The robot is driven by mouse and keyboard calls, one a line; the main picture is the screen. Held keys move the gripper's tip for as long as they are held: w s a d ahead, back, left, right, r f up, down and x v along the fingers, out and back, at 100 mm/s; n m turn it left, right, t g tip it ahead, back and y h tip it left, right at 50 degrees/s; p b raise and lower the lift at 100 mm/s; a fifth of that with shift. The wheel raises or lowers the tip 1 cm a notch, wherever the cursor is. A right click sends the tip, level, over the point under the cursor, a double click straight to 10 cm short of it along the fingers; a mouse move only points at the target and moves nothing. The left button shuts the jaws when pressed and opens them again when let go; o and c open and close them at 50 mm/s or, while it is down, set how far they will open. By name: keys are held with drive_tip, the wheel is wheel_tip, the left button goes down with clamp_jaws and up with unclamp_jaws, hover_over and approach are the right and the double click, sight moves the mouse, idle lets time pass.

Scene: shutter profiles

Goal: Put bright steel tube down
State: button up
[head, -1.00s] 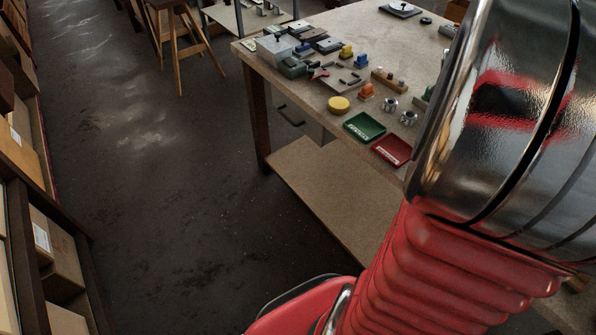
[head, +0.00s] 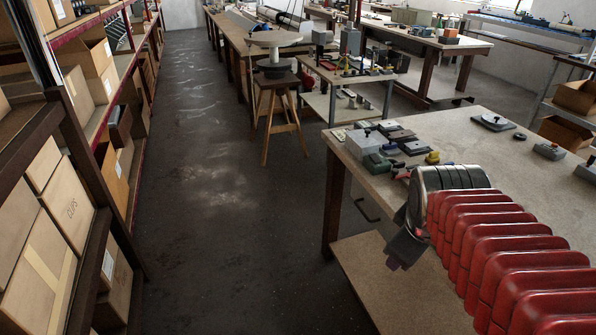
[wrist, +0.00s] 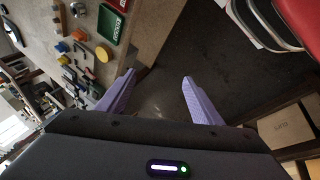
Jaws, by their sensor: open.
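My gripper (wrist: 158,84) shows in the wrist view with its two purple fingers spread apart and nothing between them. The dark floor shows beyond the fingertips. In the head view my gripper (head: 405,246) hangs at the near left edge of the workbench (head: 470,135), beside the bench top. I cannot make out a bright steel tube for certain in either view. Small silvery round parts (wrist: 77,9) lie on the bench top in the wrist view, too small to identify.
A yellow disc (wrist: 102,54), a green tray (wrist: 110,24) and small tools lie on the bench. Shelves with cardboard boxes (head: 66,208) line the left. The aisle floor (head: 215,215) between is clear.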

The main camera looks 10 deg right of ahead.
drive_tip(key=s+a+m+y, duration=0.1)
drive_tip(key=s+a+m, duration=0.1)
drive_tip(key=a, duration=0.4)
drive_tip(key=s+a+m+y, duration=0.1)
drive_tip(key=s+a+m, duration=0.2)
drive_tip(key=a, duration=0.4)
drive_tip(key=shift+a+m+t+y, duration=0.25)
drive_tip(key=shift+m+t+y, duration=0.15)
drive_tip(key=shift+m, duration=0.2)
